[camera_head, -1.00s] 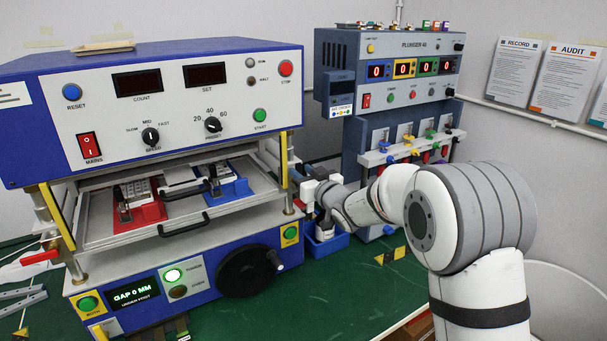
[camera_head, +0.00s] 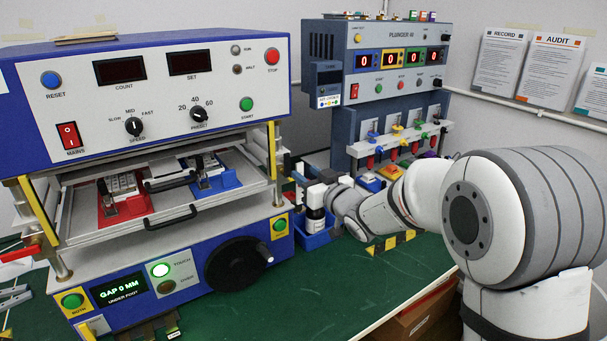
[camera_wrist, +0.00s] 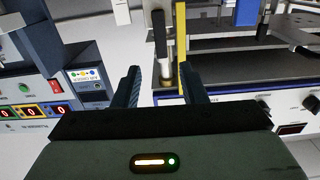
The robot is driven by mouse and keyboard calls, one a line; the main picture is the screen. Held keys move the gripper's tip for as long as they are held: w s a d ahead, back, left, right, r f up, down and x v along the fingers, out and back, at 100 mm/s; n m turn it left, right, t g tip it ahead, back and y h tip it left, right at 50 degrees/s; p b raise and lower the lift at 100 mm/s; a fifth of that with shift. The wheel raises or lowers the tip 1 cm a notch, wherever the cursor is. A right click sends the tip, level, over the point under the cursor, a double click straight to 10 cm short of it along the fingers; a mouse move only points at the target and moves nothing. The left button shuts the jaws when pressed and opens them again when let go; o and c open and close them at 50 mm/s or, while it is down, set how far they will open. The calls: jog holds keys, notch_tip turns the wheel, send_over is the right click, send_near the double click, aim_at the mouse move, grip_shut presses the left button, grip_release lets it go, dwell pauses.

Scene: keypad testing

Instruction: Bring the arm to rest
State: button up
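My gripper shows in the wrist view (camera_wrist: 160,92) with its two dark fingers apart and nothing between them. In the head view my white and grey arm reaches in from the right. Its wrist end is in the gap between the blue and white keypad tester (camera_head: 160,95) and the blue-grey plunger machine (camera_head: 385,75). It is behind and above a small blue bin (camera_head: 313,240) with a white-labelled dark bottle (camera_head: 315,205).
The tester's tray (camera_head: 85,228) holds a red fixture (camera_head: 122,208) and a blue fixture (camera_head: 217,182). A black handwheel (camera_head: 238,264) sticks out in front. The green table (camera_head: 330,285) is clear at front centre. A cardboard box (camera_head: 420,315) is below its edge.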

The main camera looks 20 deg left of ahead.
jog(key=s+d+f+m+h, duration=0.1)
jog(key=s+d+m+h, duration=0.2)
jog(key=d, duration=0.6)
jog(key=s+d+f+m+g+h, duration=0.1)
jog(key=s+d+m+h, duration=0.15)
jog(key=d+h, duration=0.45)
jog(key=s+d+f+m+h, duration=0.1)
jog(key=s+d+m+h, duration=0.15)
jog(key=d, duration=0.75)
jog(key=s+d+f+g, duration=0.1)
jog(key=s+d+g, duration=0.1)
jog(key=s, duration=0.6)
jog(key=s+d+f+m+g+h, duration=0.1)
jog(key=s+d+f+g, duration=0.1)
jog(key=s, duration=0.6)
jog(key=s+d+f+g, duration=0.2)
jog(key=s+d+g, duration=0.1)
jog(key=s+d, duration=0.2)
jog(key=s, duration=0.2)
jog(key=shift+s+f+m+g, duration=0.15)
jog(key=shift+s+m+g, duration=0.25)
